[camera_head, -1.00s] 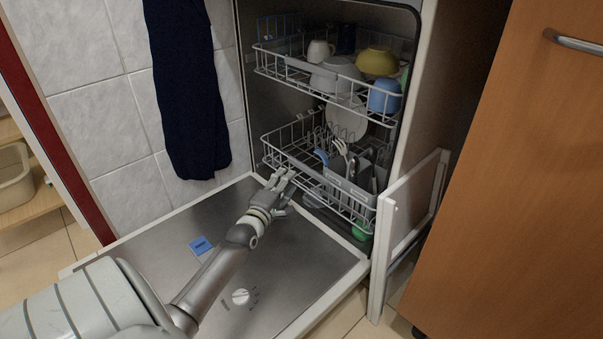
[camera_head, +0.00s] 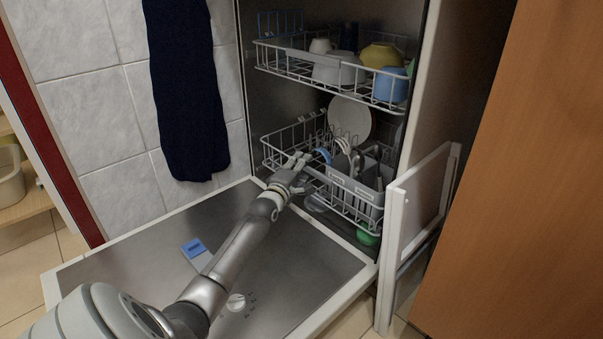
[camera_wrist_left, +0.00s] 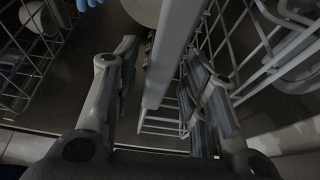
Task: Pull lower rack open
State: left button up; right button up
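The lower rack (camera_head: 277,150) is a light wire basket low inside the dishwasher, holding a white plate (camera_head: 349,118) and a grey cutlery basket (camera_head: 352,187). My left gripper (camera_head: 298,164) is at the rack's front edge, partly overlapping it. In the left wrist view, the gripper's two fingers (camera_wrist_left: 160,58) stand apart, one on each side of a pale bar (camera_wrist_left: 172,45) of the rack. The fingers look open around the bar, and I cannot tell whether either touches it. My right gripper is in neither view.
The dishwasher door (camera_head: 125,265) lies folded down below my left arm, with a blue-topped tablet (camera_head: 194,248) on it. The upper rack (camera_head: 300,66) holds cups and bowls. A white panel (camera_head: 420,190) and wooden cabinet (camera_head: 500,180) stand at right. A dark towel (camera_head: 188,90) hangs at left.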

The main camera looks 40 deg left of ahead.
pick_arm(q)
jog(key=shift+w+a, duration=0.1)
jog(key=shift+w, duration=0.15)
jog(key=shift+c, duration=0.5)
grip_shut()
jog(key=shift+s, duration=0.1)
